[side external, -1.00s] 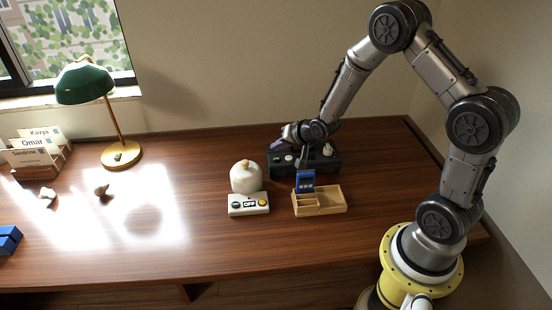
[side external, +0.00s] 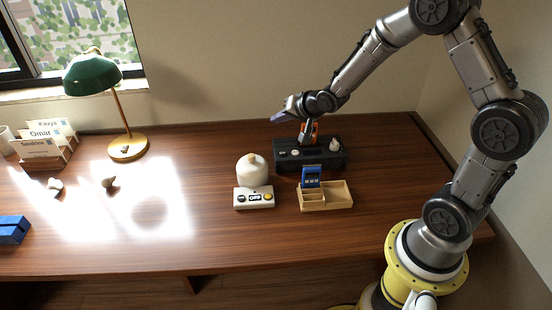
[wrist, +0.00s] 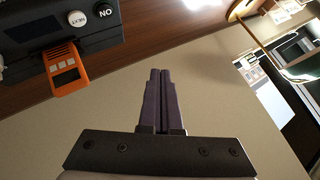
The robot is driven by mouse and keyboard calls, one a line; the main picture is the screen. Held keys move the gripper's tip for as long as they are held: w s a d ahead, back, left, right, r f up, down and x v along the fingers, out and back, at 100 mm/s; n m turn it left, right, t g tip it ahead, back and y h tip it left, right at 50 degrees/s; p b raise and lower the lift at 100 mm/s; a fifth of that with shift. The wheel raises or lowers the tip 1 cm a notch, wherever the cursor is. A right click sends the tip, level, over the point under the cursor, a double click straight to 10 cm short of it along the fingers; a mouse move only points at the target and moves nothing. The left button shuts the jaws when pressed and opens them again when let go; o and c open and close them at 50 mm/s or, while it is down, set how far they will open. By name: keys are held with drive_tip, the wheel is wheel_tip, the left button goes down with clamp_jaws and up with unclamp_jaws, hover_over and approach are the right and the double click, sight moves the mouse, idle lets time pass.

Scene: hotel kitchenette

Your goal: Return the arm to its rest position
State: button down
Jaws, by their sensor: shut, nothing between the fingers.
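My gripper (side external: 279,117) is raised above the back of the desk, at the upper left of a black control box (side external: 290,161). In the wrist view its two dark purple fingers (wrist: 160,72) are closed together with nothing between them. The black box also shows at the wrist view's top left (wrist: 60,30), with a white button and a black button marked "NO". An orange device (wrist: 66,72) is at the box's edge there. The fingers are apart from both. My arm arches up on the right of the side view.
A wooden tray (side external: 338,204) with a blue device (side external: 312,177) stands before the box. Beside it are a white rounded jar (side external: 252,172) and a button panel (side external: 254,198). A green lamp (side external: 92,75) and name cards (side external: 42,140) are at left. The front middle desk is clear.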

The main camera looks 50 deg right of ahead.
drive_tip(key=a+r+t, duration=0.2)
drive_tip(key=a+r, duration=0.1)
drive_tip(key=r, duration=0.9)
drive_tip(key=s+a+r+n, duration=0.4)
drive_tip(key=s+r, duration=0.5)
drive_tip(key=s, duration=0.3)
drive_tip(key=s+a+f+n+g, duration=0.1)
drive_tip(key=s+f+n+g, duration=0.2)
drive_tip(key=s, duration=0.6)
drive_tip(key=s+a+f+n+g+y, duration=0.1)
drive_tip(key=s+f+n+g, duration=0.2)
drive_tip(key=s, duration=0.7)
drive_tip(key=shift+s+a+f, duration=0.2)
drive_tip(key=shift+a+f, duration=0.1)
drive_tip(key=shift+f, duration=0.25)
